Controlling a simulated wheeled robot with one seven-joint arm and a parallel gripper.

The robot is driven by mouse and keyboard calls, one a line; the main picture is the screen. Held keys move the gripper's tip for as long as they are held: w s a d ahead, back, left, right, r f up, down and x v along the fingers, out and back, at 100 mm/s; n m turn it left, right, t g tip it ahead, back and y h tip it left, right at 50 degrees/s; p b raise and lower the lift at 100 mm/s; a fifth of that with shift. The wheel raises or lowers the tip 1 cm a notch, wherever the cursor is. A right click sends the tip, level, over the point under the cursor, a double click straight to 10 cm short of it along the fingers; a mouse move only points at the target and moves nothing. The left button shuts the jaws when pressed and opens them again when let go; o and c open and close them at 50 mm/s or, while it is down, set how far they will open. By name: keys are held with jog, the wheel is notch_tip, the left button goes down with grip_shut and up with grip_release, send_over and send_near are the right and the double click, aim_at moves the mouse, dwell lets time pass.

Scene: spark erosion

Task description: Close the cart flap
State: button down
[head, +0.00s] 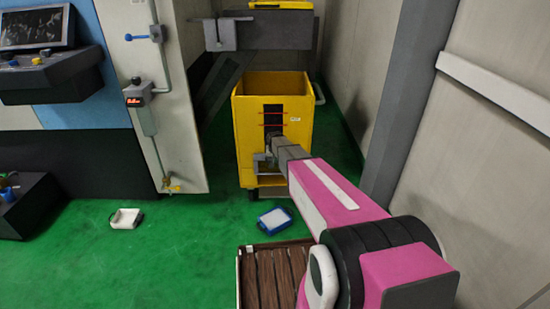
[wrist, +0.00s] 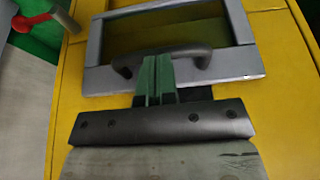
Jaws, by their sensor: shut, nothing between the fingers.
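The yellow cart (head: 243,130) stands on the green floor ahead, its front towards me. Low on its front is a grey framed part (head: 262,162), partly behind my arm. In the wrist view a grey frame (wrist: 240,22) with a black handle (wrist: 195,54) on its lower bar lies against the yellow cart front (wrist: 285,95). Inside the frame is a dark yellow area; I cannot tell how far the flap stands open. My gripper (wrist: 158,62) is shut and empty, its fingertips overlapping the handle's middle. I cannot tell whether they touch it.
A grey machine arm with a bracket (head: 265,35) hangs above the cart. A white machine panel (head: 160,80) stands left, a wall (head: 480,150) right. A blue-white tray (head: 275,220), a white tray (head: 126,218) and a slatted wooden platform (head: 265,280) lie on the floor.

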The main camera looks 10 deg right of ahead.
aim_at(275, 167)
notch_tip(275, 167, down, 10)
jog(key=shift+f, duration=0.25)
dwell(0.4)
jog(key=shift+f, duration=0.1)
